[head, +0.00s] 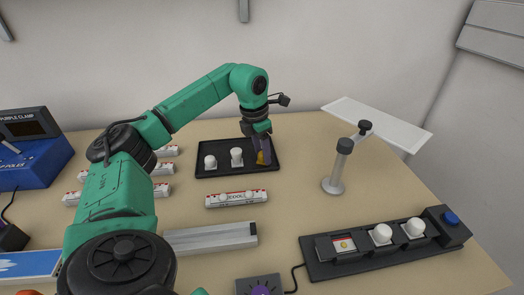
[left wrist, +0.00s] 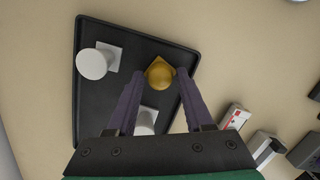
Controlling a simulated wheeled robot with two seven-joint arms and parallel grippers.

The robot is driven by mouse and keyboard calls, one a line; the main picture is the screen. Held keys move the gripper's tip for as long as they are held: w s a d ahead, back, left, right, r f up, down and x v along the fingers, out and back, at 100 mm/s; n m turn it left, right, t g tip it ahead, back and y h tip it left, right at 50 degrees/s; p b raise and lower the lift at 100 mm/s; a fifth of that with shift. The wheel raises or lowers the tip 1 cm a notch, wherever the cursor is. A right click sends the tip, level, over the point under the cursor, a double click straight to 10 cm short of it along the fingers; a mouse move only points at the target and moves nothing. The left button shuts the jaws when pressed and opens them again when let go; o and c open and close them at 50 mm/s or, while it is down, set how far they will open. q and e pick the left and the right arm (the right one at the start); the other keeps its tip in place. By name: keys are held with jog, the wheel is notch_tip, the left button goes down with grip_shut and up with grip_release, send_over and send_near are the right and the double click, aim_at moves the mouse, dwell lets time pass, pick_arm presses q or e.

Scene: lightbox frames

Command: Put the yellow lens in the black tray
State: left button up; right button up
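The yellow lens (head: 261,158) sits at the right end of the black tray (head: 206,173), in the back half of the table. In the left wrist view the lens (left wrist: 160,72) shows over the tray floor (left wrist: 113,120), between my left gripper's fingertips. My left gripper (head: 261,150) points down over the tray. Its two purple fingers (left wrist: 160,80) stand apart, one on each side of the lens. Whether they touch it is hard to see. My right gripper is in neither view.
Two white lenses (head: 237,157) (head: 210,162) stand in the same tray, to the left of the yellow one. A red-and-white box (head: 236,198) lies in front of it.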

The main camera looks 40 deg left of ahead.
aim_at(257, 162)
pick_arm(q)
jog(key=shift+o, duration=0.3)
jog(key=shift+r, duration=0.1)
jog(key=shift+r, duration=0.35)
notch_tip(257, 162, up, 11)
jog(key=s+p, duration=0.1)
jog(key=shift+s+a+r+p, duration=0.15)
jog(key=shift+s+a+p, duration=0.15)
jog(key=shift+s+p, duration=0.1)
